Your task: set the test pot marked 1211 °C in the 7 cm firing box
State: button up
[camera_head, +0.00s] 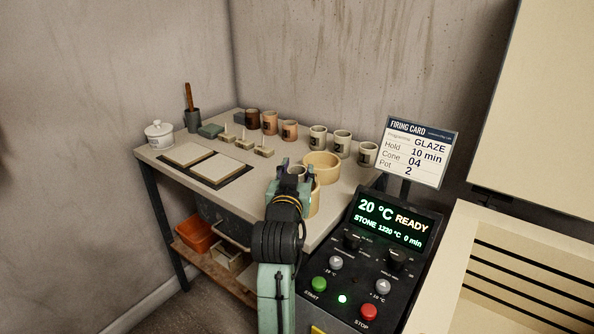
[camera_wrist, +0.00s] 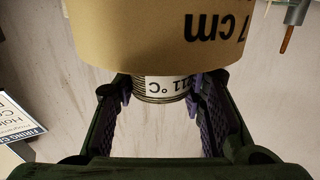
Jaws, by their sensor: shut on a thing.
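My gripper (camera_head: 297,172) is over the near right part of the table. In the wrist view my gripper (camera_wrist: 160,88) is shut on a small pale pot (camera_wrist: 163,88), its fingers on either side. The pot's upside-down label shows "11 °C"; the first digits are hidden. The pot's rim also shows between the jaws in the head view (camera_head: 298,171). The tan firing box marked 7 cm (camera_wrist: 160,35) fills the top of the wrist view, and its wall hides the pot's lower part. I cannot tell whether the pot touches its floor. In the head view this box (camera_head: 315,202) is mostly behind my gripper.
Another tan round box (camera_head: 322,165) stands just behind. Several pots, including a cream one (camera_head: 342,143), line the table's back. Cone stands (camera_head: 264,151), tiles (camera_head: 188,154) and a lidded jar (camera_head: 160,134) are to the left. A control panel (camera_head: 352,268) stands at the right.

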jog(key=shift+f+b, duration=0.4)
jog(key=shift+f, duration=0.25)
jog(key=o, duration=1.1)
jog(key=shift+c, duration=0.2)
jog(key=shift+r, duration=0.1)
jog(key=shift+r, duration=0.25)
jog(key=shift+r+p, duration=0.55)
jog(key=s+a+b, duration=0.1)
jog(key=s+b, duration=1)
jog(key=b, duration=0.2)
jog(key=shift+s+a+b, duration=0.3)
jog(key=shift+s+a, duration=0.05)
jog(key=shift+s, duration=0.05)
